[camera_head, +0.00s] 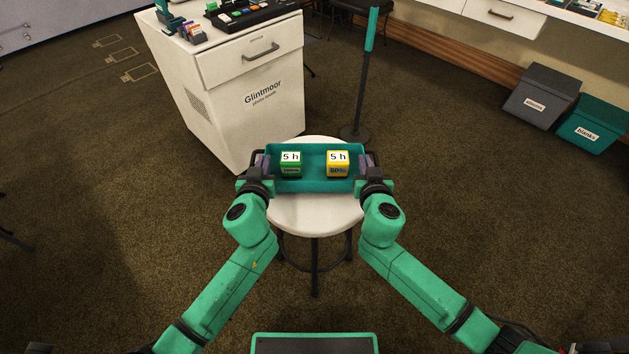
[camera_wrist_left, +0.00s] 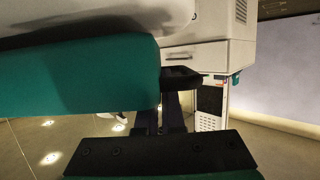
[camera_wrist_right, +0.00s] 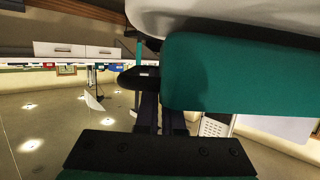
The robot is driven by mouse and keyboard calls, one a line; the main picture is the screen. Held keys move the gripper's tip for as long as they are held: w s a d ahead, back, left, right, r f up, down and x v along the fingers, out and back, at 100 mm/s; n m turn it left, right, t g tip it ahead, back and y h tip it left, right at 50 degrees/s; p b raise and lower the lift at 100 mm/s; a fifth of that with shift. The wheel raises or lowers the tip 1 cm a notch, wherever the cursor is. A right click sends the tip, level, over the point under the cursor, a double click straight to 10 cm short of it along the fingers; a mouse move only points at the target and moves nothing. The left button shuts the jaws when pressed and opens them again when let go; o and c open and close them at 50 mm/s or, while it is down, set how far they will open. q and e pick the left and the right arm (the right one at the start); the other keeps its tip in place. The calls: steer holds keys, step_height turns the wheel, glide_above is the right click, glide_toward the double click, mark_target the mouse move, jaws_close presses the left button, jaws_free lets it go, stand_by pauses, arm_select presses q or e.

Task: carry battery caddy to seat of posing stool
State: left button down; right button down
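The battery caddy (camera_head: 314,186) is a teal open tray holding a green block (camera_head: 290,163) and a yellow block (camera_head: 337,164), both marked "5 h". It is level over the rear part of the round white seat of the posing stool (camera_head: 315,219). In the wrist views the seat (camera_wrist_left: 90,20) lies right against the caddy's side (camera_wrist_left: 80,75); I cannot tell whether they touch. My left gripper (camera_head: 262,164) is closed on the dark handle at the caddy's left end. My right gripper (camera_head: 369,164) is closed on the handle at its right end.
A white drawer cabinet (camera_head: 250,95) stands close behind the stool to the left. A teal post on a dark round base (camera_head: 355,133) stands behind the caddy. Grey (camera_head: 541,95) and teal (camera_head: 590,128) bins sit at the right wall. The carpet to both sides is clear.

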arm_select(q)
steer(key=shift+a+f+b, duration=0.1)
steer(key=shift+f+b, duration=0.25)
steer(key=shift+f, duration=0.25)
arm_select(e)
steer(key=shift+d+f, duration=0.1)
steer(key=shift+f, duration=0.5)
arm_select(q)
steer(key=c, duration=1)
jaws_free()
steer(key=shift+r, duration=0.15)
steer(key=shift+c, duration=0.2)
arm_select(e)
steer(key=c, duration=1)
jaws_free()
steer(key=shift+r, duration=0.15)
steer(key=shift+c, duration=0.2)
